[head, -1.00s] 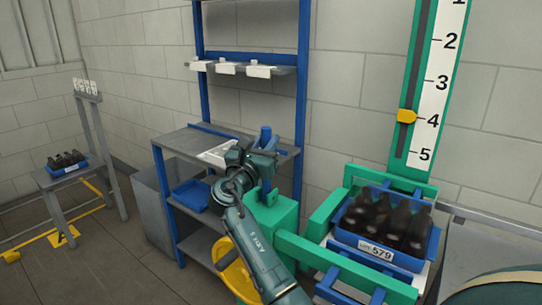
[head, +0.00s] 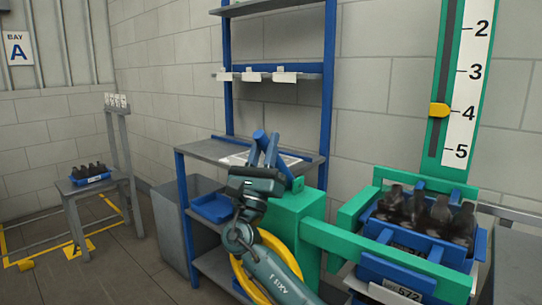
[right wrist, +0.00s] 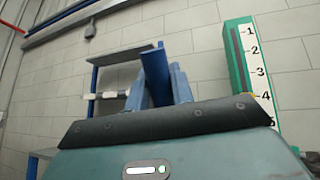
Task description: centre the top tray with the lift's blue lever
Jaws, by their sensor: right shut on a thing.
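The blue lever (head: 259,137) stands above the lift's green box (head: 297,222) and leans left. My right gripper (head: 268,152) is shut on the lever; the right wrist view shows the lever (right wrist: 156,78) between its fingers. The top tray (head: 478,250) is blue, holds several dark bottles (head: 420,212), and sits in the lift's green frame (head: 370,246) at the right. My left gripper is not in view.
The yellow pointer (head: 439,110) sits near 4 on the scale (head: 470,75). A yellow wheel (head: 240,275) is beside the green box. Below the top tray is a white label reading 572 (head: 402,290). A shelf rack (head: 180,200) stands behind my arm.

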